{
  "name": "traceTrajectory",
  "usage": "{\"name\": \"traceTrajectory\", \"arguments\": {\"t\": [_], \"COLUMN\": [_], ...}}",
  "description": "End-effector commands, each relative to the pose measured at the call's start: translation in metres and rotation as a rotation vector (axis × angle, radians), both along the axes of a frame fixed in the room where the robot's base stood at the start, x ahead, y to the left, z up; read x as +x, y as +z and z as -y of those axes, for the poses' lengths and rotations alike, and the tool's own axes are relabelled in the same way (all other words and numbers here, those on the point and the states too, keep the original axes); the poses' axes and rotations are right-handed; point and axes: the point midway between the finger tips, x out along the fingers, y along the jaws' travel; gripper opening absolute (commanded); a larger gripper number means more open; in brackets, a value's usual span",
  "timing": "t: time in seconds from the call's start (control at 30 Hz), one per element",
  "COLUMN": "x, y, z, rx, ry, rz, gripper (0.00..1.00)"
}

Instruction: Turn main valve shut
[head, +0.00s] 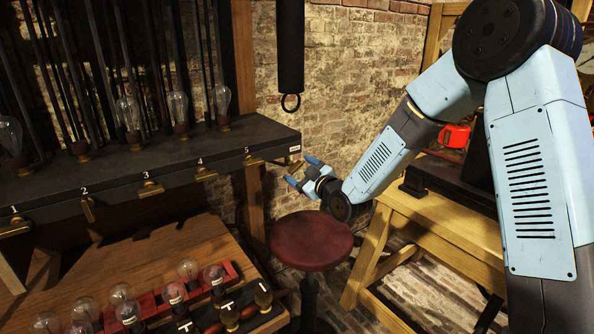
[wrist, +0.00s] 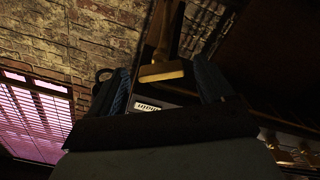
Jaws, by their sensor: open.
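My gripper (head: 302,172) is open beside the right end of the dark shelf. Its two fingers also show in the wrist view (wrist: 160,84), spread apart. A brass handle (wrist: 162,72) appears between or just beyond the fingertips there, with a small white label (wrist: 147,106) below it; the print is too small to read surely. I cannot tell whether the fingers touch the handle. In the head view a small white label (head: 295,149) sits at the shelf's right end; the main valve's handle cannot be made out clearly there.
The dark shelf (head: 150,165) carries several bulbs and numbered brass handles; handle 2 (head: 88,209) hangs down, the others lie roughly level. A red stool (head: 311,240) stands below my gripper. A wooden bench (head: 455,224) is at right. A black hanging tube (head: 290,45) ends above the gripper.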

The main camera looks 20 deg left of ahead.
Motion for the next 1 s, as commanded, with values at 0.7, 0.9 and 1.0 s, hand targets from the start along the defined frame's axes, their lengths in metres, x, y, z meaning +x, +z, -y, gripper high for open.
{"name": "traceTrajectory", "arguments": {"t": [0.7,0.9,1.0], "x": [0.0064,0.0064,0.0063], "y": [0.0001,0.0001,0.0002], "z": [-0.0088,-0.0089,-0.0089], "rx": [0.0,0.0,0.0], "ry": [0.001,0.001,0.001], "rz": [-0.001,-0.001,0.0], "gripper": [0.57,0.38,0.28]}}
